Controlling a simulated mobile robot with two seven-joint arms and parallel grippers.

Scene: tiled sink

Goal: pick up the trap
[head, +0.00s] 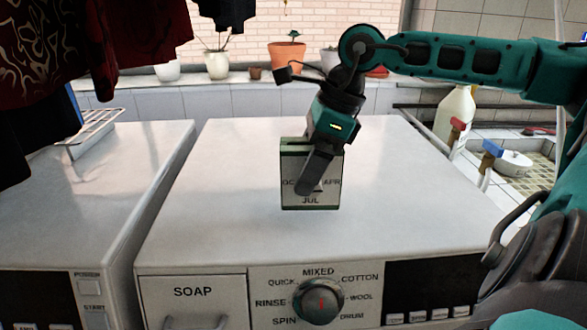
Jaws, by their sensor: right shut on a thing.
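The trap (295,200) is a small, pale, box-like thing with dark green edges and month lettering such as "APR" and "JUL" on its front. It is upright over the white top of the right-hand washing machine (230,200). My right gripper (312,185) comes down from above and is shut on the trap, with one dark finger across its front face. The other finger is hidden behind it. I cannot tell whether the trap's bottom touches the machine top. My left gripper is not in view.
A second white machine (85,205) stands at left with a wire rack (92,130) on it. Dark clothes (50,60) hang at upper left. Potted plants (286,52) line the back sill. The machine top around the trap is clear.

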